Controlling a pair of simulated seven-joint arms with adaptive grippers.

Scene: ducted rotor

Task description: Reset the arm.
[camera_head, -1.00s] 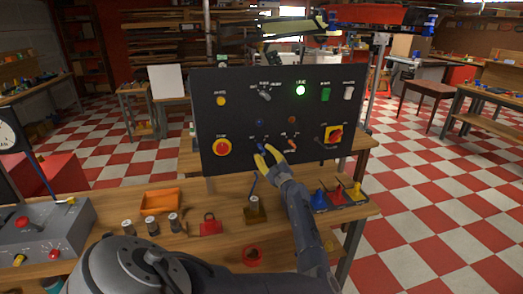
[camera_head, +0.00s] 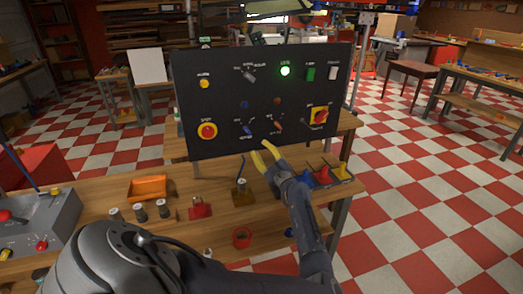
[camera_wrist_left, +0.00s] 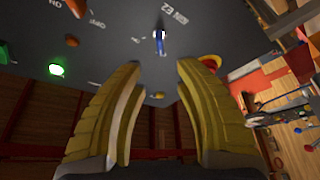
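My left gripper (camera_head: 262,149) has yellow fingers and is in front of the lower edge of the black control panel (camera_head: 225,100). In the left wrist view the gripper (camera_wrist_left: 160,95) is open, with nothing between its fingers. A blue lever (camera_head: 247,131) is on the panel, up and left of the fingertips. The blue lever shows in the left wrist view (camera_wrist_left: 160,41), beyond the fingers and apart from them. An orange lever (camera_head: 276,126) is right of the blue one. A green lamp (camera_head: 285,71) is lit. My right gripper is not in view.
The panel also has a red button on yellow (camera_head: 208,131) and a red-yellow rotary switch (camera_head: 320,115). On the bench are an orange tray (camera_head: 147,187), a red padlock (camera_head: 200,208), a red ring (camera_head: 242,237) and a grey control box (camera_head: 38,226).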

